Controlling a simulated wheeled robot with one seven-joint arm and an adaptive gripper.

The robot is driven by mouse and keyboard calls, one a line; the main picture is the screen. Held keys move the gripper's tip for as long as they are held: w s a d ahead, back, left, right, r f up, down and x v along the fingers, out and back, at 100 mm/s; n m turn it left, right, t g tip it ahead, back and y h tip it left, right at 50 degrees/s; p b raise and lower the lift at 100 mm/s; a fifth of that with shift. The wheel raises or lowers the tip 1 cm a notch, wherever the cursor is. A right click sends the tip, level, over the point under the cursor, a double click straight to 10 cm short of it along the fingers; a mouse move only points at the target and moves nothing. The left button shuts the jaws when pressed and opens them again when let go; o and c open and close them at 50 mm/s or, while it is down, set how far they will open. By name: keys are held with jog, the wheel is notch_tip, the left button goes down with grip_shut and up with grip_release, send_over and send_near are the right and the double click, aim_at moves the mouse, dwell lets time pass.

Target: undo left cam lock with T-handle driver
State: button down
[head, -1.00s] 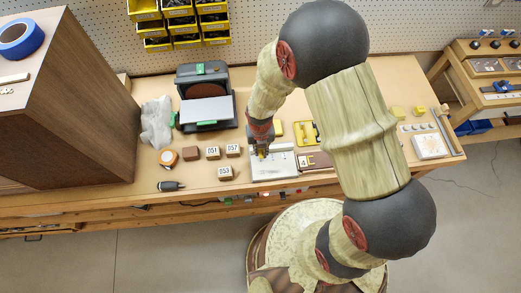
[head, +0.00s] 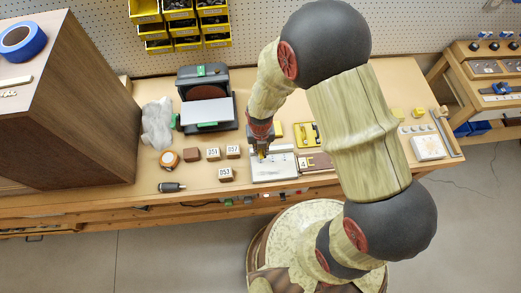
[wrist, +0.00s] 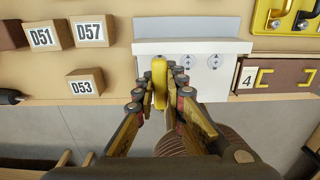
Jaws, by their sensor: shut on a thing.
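The yellow T-handle driver (wrist: 159,84) stands between the fingers of my gripper (wrist: 161,97), which is shut on its handle. In the head view, my gripper (head: 261,152) is over the left part of the pale panel (head: 280,173). The panel (wrist: 215,84) also shows in the wrist view, with small round cam locks marked with crosses, such as one (wrist: 213,61) on the right and one (wrist: 187,61) nearer the driver. The driver's lower end and whatever lies under it are hidden, so I cannot tell whether it is seated in a lock.
Wooden blocks labelled D51 (wrist: 42,36), D57 (wrist: 88,31) and D53 (wrist: 85,82) lie left of the panel. A large brown cabinet (head: 75,110) stands at the bench's left end.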

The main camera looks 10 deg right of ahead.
jog(key=shift+r, duration=0.1)
jog(key=shift+r+p, duration=2.15)
jog(key=shift+r, duration=0.8)
